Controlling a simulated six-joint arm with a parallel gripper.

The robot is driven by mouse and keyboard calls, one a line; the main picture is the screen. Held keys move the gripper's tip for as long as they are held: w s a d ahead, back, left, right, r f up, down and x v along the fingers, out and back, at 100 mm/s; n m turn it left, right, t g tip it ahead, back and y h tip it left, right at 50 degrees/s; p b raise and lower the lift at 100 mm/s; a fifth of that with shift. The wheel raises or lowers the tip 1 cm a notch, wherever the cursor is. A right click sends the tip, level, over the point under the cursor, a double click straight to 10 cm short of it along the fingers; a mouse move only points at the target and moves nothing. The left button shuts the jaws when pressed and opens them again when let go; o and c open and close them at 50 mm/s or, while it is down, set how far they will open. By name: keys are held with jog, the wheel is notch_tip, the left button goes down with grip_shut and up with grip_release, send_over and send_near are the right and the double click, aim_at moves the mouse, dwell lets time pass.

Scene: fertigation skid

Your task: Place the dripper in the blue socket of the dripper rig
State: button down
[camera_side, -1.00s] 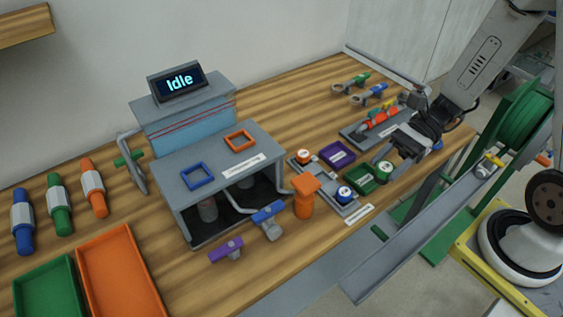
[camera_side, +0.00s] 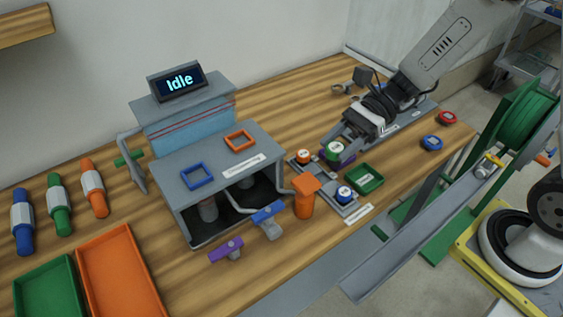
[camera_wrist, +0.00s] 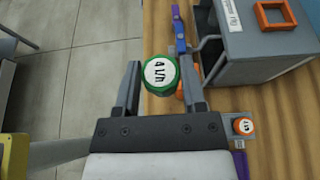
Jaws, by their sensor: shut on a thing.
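The green dripper (camera_side: 334,151) has a white top and is held in my gripper (camera_side: 337,148). In the wrist view the dripper (camera_wrist: 161,76) sits between the fingertips, its label reading 4 l/h. My gripper is shut on it, above the purple tray area and to the right of the dripper rig (camera_side: 222,158). The rig is a grey box with a display reading Idle. Its blue socket (camera_side: 198,177) is a square frame on the left of the rig top, and it looks empty. The orange socket (camera_side: 240,140) behind it also looks empty.
Orange and blue drippers (camera_side: 344,194) sit on a grey holder, near an orange-topped post (camera_side: 305,193). Blue and purple valve handles (camera_side: 226,250) stand before the rig.

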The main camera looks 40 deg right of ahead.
jog(key=w+a+r, duration=0.1)
jog(key=a+r, duration=0.9)
jog(key=a, duration=0.4)
jog(key=shift+w+a+r, duration=0.15)
jog(key=shift+w+a, duration=0.15)
jog(key=shift+w, duration=0.1)
jog(key=shift+w, duration=0.1)
jog(key=shift+w+a+f, duration=1.15)
jog(key=shift+w+f, duration=0.4)
jog(key=shift+w, duration=0.35)
jog(key=shift+w+a+f, duration=1.2)
jog(key=shift+w+f, duration=0.4)
jog(key=shift+w, duration=0.3)
jog(key=shift+w+a+f, duration=1.15)
jog(key=shift+w+f, duration=0.4)
jog(key=shift+w, duration=0.35)
